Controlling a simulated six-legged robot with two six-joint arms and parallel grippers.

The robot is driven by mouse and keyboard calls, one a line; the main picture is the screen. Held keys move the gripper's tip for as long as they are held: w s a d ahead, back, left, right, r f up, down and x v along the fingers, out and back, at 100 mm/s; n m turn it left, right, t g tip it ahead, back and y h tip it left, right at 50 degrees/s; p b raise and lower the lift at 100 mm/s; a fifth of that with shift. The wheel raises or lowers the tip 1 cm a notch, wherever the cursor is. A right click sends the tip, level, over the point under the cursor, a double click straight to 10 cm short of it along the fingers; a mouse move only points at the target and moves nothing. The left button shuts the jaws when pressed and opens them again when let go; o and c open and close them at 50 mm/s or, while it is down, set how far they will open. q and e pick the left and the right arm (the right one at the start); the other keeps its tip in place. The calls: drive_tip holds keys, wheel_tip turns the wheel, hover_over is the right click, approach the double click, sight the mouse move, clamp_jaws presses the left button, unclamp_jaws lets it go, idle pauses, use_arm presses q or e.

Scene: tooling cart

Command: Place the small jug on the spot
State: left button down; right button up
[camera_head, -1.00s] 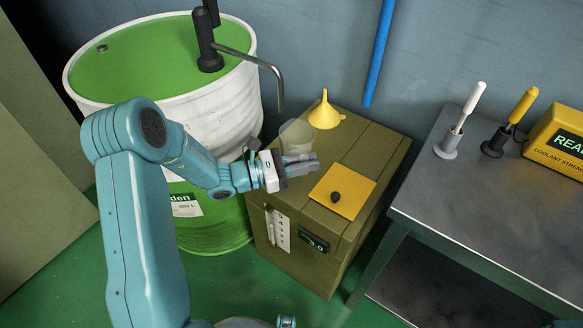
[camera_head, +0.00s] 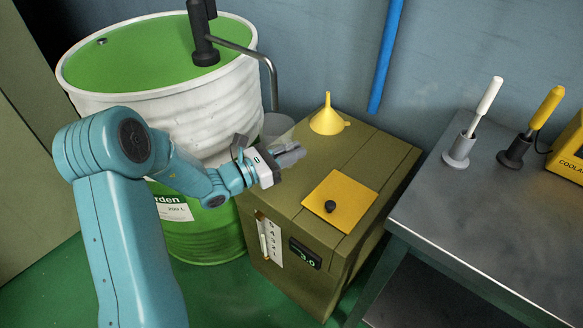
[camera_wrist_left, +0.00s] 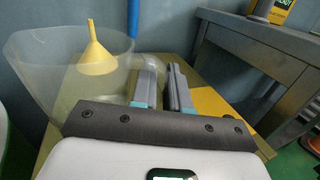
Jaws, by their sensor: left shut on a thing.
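The small jug (camera_head: 275,126) is a clear, see-through vessel, faint in the head view beside the drum and near the end of the drum's spout. In the left wrist view the jug (camera_wrist_left: 38,72) stands large at the left, beside the fingers. My left gripper (camera_head: 292,153) is shut on the jug, apparently by its handle, above the back left part of the olive box (camera_head: 385,160). The finger contact is partly hidden. A yellow square (camera_head: 350,192) with a black knob (camera_head: 330,206) lies on the box top, right of the gripper. My right gripper is not in view.
A yellow funnel (camera_head: 327,120) stands at the back of the box. The white and green drum (camera_head: 165,125) with its bent spout (camera_head: 271,75) is at the left. A grey metal table (camera_head: 480,215) with two handled tools stands right. The box's right side is clear.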

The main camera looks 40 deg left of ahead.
use_arm(q)
wheel_tip(320, 180, down, 4)
drive_tip(key=shift+a+f+b, duration=0.1)
drive_tip(key=shift+b, duration=0.5)
drive_tip(key=c, duration=1.1)
unclamp_jaws()
drive_tip(key=p+v, duration=0.1)
drive_tip(key=v, duration=1.1)
